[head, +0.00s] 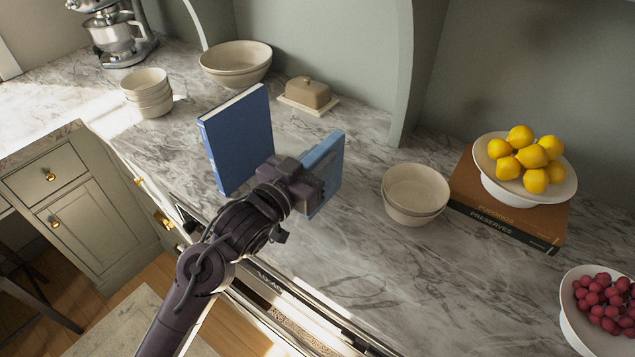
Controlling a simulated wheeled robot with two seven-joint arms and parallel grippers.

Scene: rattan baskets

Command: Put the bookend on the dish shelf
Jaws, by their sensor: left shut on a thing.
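My left gripper (312,183) comes in from the lower left above the marble counter. It is shut on a light blue, book-like slab (328,167), which I take to be the bookend. The slab stands nearly upright on the gripper's right side, and its lower part is partly hidden by the gripper. I cannot tell whether its bottom edge touches the counter. A darker blue book (238,138) stands upright just left of and behind the gripper. I cannot make out a dish shelf in this view. My right gripper is not in view.
Cream bowls (416,191) stand right of the gripper on the counter (370,270). A butter dish (308,93), a large bowl (236,62) and stacked cups (148,88) stand behind. Right are books (500,215) under a lemon dish (528,190), and a raspberry bowl (580,335). The front counter is clear.

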